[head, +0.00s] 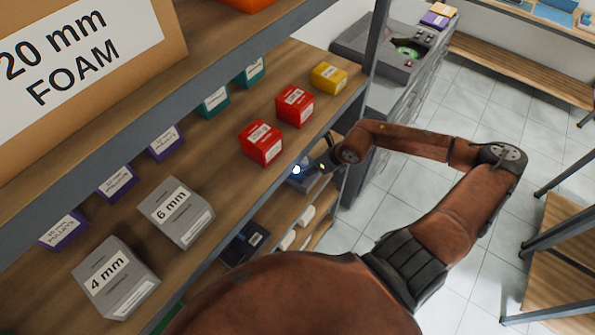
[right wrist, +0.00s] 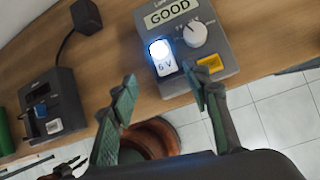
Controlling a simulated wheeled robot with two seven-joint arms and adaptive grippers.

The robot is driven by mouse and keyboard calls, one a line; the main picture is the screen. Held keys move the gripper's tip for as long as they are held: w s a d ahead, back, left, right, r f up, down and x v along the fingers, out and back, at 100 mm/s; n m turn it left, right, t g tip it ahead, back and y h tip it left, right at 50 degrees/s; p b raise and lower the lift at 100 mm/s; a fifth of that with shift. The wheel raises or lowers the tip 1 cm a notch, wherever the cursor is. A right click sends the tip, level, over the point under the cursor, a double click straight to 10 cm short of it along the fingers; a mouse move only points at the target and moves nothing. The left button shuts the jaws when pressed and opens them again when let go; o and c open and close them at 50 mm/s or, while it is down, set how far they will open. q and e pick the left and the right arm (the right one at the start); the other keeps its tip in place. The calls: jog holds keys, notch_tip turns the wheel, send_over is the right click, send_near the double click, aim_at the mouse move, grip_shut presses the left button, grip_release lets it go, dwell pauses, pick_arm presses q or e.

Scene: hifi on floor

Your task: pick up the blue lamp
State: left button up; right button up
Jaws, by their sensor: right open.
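A lamp with a bright blue-white glow (right wrist: 159,50) sits on a grey tester (right wrist: 215,65) marked GOOD, above a 6 V label. In the head view the glow (head: 296,169) shows on the tester (head: 306,182), on a shelf below the red boxes. My right gripper (right wrist: 162,79) is open and empty. Its fingertips are apart on either side of the lamp's label in the right wrist view, with the lamp just beyond them; contact cannot be told. In the head view the gripper (head: 326,166) is at the shelf's edge, partly hidden. My left gripper is not seen.
A dark device with a cable (right wrist: 50,112) stands left of the tester in the right wrist view. The upper shelf holds red boxes (head: 262,143), a yellow box (head: 328,78) and grey boxes (head: 176,211). A dark shelf post (head: 377,40) stands close to my right arm.

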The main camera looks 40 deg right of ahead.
aim_at(299, 171)
jog(key=shift+w+f, duration=0.25)
jog(key=shift+w+f+p, duration=0.55)
jog(key=shift+w+f, duration=0.3)
jog(key=shift+w, duration=0.05)
jog(key=shift+x, duration=1.25)
jog(key=shift+s+f, duration=0.1)
jog(key=shift+c, duration=0.3)
jog(key=c, duration=1.1)
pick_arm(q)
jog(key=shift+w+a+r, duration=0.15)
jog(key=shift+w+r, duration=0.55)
